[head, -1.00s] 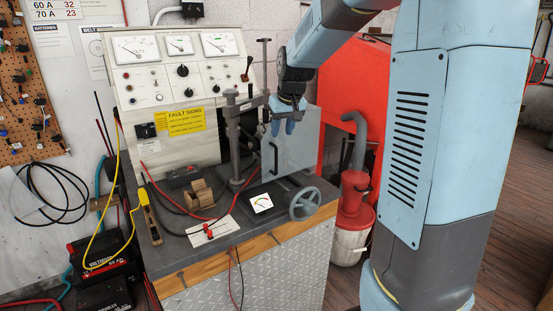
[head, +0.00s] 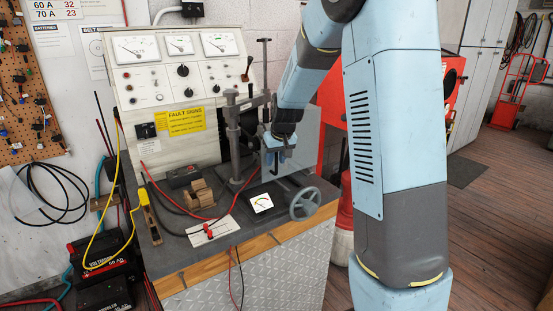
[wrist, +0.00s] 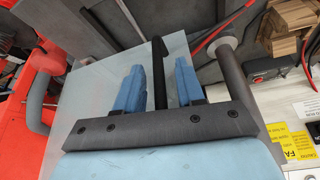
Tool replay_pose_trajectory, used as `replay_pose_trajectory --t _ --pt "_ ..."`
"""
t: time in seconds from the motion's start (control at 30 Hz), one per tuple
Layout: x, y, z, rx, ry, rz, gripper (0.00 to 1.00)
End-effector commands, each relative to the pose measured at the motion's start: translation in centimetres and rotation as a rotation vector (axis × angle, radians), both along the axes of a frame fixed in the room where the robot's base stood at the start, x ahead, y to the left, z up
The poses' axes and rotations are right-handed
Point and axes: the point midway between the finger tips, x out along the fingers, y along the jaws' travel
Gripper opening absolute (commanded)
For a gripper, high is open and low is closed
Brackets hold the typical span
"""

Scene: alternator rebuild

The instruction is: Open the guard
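The guard (head: 308,134) is a clear grey panel at the right of the bench rig. It stands upright beside the vertical post and looks closed. In the wrist view the guard (wrist: 88,100) fills the left and middle, with its black bar handle (wrist: 160,68) standing between my blue fingers. My gripper (head: 278,157) is at the guard's front face, with its fingers pointing down. The gripper in the wrist view (wrist: 160,85) is open, with a narrow gap on each side of the handle.
The bench (head: 185,250) carries a handwheel (head: 305,204), a meter (head: 262,202), wooden blocks (head: 199,192) and loose leads. The test panel (head: 180,75) stands behind. A red machine (head: 330,105) is to the right, partly behind my arm. Open floor lies farther right.

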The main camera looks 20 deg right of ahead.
Motion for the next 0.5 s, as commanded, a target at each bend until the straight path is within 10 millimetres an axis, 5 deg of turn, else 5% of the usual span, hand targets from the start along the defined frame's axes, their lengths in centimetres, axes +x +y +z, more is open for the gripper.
replay_pose_trajectory --t 0.27,0.5 --pt "0.06 -0.02 -0.15 0.0 0.0 0.0 0.38" --pt "0.05 -0.06 -0.12 0.0 0.0 0.0 0.17"
